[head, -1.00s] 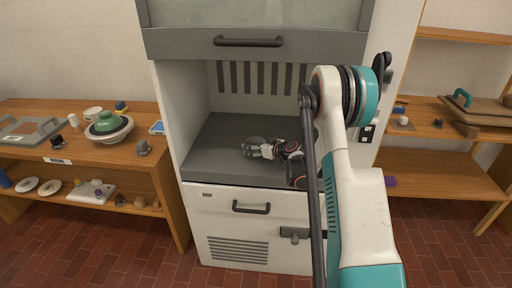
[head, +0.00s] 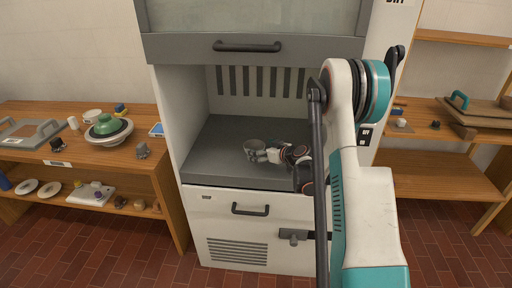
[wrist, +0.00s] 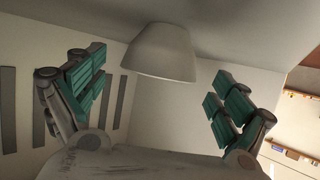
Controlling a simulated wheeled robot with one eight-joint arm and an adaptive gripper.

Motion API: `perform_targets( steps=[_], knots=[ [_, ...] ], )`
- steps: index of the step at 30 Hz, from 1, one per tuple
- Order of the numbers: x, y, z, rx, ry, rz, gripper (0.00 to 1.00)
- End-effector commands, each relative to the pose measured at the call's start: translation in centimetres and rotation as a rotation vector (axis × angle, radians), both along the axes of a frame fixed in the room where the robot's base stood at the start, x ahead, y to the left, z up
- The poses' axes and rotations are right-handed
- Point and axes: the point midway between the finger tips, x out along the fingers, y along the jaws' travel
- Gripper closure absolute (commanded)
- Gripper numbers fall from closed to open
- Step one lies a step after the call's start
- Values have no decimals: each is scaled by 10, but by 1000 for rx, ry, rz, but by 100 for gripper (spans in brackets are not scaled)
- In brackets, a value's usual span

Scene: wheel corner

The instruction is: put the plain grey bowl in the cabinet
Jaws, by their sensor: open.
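The plain grey bowl (head: 254,146) rests on the grey floor of the open cabinet (head: 215,165), left of my gripper (head: 271,156). In the wrist view the bowl (wrist: 160,52) shows whole, upside down in the picture, with its base against the cabinet floor. It sits beyond and between the two spread teal-padded fingers, with a visible gap to each. My gripper is open and holds nothing. In the head view its fingers hide part of the bowl's lower right side.
The cabinet's raised sash with its dark handle (head: 247,46) is above the opening. A drawer handle (head: 250,210) is below. The cabinet floor's left side is clear.

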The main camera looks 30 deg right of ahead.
Motion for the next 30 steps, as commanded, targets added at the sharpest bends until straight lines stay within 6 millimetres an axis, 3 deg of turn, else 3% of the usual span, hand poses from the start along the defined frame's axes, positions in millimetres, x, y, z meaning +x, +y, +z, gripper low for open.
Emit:
perform_targets(
  steps=[6, 12, 30],
  knots=[
    [-41, -8, 20, 1, 0, -1, 7],
    [-63, -12, 27, 1, 0, -1, 7],
    [-69, -13, 29, 0, 0, 1, 7]
  ],
)
